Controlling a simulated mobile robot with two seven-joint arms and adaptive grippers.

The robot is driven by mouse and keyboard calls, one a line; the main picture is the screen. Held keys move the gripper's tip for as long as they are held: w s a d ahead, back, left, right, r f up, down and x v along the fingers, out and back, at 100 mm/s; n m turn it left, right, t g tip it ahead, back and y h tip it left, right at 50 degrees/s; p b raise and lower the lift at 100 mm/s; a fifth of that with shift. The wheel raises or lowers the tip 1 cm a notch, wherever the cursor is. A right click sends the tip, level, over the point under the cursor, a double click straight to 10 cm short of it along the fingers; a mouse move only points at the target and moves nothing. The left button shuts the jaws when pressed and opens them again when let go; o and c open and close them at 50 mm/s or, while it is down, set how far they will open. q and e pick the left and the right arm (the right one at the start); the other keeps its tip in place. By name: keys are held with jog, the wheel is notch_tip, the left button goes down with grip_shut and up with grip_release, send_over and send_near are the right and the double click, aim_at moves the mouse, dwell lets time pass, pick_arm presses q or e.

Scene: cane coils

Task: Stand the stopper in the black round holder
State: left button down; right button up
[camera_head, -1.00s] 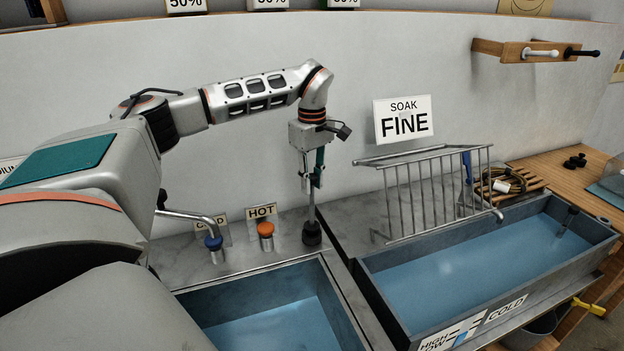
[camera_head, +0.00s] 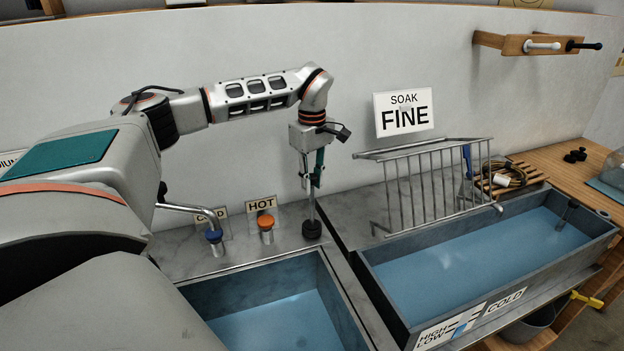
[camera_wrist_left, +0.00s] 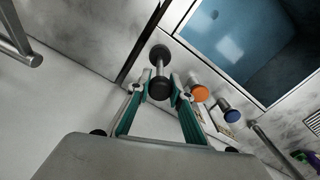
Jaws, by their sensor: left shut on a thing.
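My left gripper (camera_head: 314,182) points down at the back of the counter and is shut on the upper part of the stopper. The stopper (camera_head: 311,208) is an upright thin metal rod. The black round holder (camera_head: 312,231) stands on the marble ledge directly below, right of the orange HOT knob. The stopper's lower end meets the holder; how deep it sits is hidden. In the left wrist view the stopper's rod (camera_wrist_left: 160,69) runs from a black knob between the fingertips to the black round holder (camera_wrist_left: 160,51). My right gripper is out of view.
The HOT knob (camera_head: 266,232) and the blue COLD knob (camera_head: 214,243) are just left. A metal rack (camera_head: 425,185) stands right, behind a water-filled trough (camera_head: 480,262). A sink basin (camera_head: 285,300) lies in front. The wall is close behind.

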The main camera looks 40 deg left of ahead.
pick_arm(q)
jog(key=shift+r, duration=0.2)
jog(key=shift+r, duration=1.15)
jog(key=shift+f, duration=1.4)
dwell(1.0)
jog(key=c, duration=1.7)
grip_release()
notch_tip(320, 180, up, 12)
